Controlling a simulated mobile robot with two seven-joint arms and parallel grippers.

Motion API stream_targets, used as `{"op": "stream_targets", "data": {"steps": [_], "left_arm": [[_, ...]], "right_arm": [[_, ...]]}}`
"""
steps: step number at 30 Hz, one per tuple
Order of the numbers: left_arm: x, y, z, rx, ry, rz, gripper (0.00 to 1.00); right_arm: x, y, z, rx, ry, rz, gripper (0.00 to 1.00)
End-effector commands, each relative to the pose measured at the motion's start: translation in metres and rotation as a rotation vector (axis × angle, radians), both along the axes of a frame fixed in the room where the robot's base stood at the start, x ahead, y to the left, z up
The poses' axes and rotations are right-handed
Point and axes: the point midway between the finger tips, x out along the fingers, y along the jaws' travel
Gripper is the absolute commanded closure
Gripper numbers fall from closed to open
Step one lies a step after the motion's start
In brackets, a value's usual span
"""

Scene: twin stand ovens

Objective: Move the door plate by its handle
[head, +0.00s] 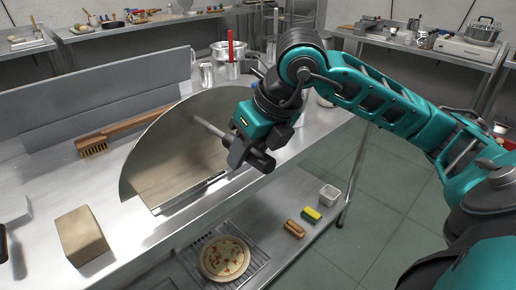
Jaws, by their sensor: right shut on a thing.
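The door plate (165,158) is a large semicircular shiny metal sheet. It stands roughly upright at the front edge of the steel counter, with its straight side down. A bar handle (211,129) juts out from its face. My right gripper (247,158) comes in from the right and is shut on the outer end of the handle, in front of the plate. The fingers hide part of the handle. My left gripper is not in view.
A wooden brush (125,132) and a tan block (81,236) lie on the counter. Metal cups (207,75) and a pot stand behind the plate. A pizza (225,258), a sponge (312,214) and a brown brush (294,229) are on the lower shelf.

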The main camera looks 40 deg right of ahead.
Motion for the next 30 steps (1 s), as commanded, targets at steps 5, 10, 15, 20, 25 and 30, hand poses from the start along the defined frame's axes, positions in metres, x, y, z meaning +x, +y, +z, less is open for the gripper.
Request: {"op": "stream_targets", "data": {"steps": [5,10,15,20,25,30], "left_arm": [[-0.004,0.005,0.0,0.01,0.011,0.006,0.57],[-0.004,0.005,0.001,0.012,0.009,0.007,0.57],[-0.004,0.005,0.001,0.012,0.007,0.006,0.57],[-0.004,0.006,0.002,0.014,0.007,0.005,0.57],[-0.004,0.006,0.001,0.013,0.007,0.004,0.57],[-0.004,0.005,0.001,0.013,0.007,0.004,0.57]], "right_arm": [[0.018,0.001,0.004,0.004,-0.009,-0.001,1.0],[0.033,0.003,0.001,0.003,-0.009,-0.001,1.0],[0.045,0.004,-0.001,0.003,-0.008,-0.001,1.0],[0.053,0.004,-0.001,0.001,-0.009,-0.001,1.0],[0.055,0.004,-0.002,0.0,-0.008,0.0,1.0],[0.055,0.004,-0.002,0.0,-0.009,-0.001,1.0]]}}
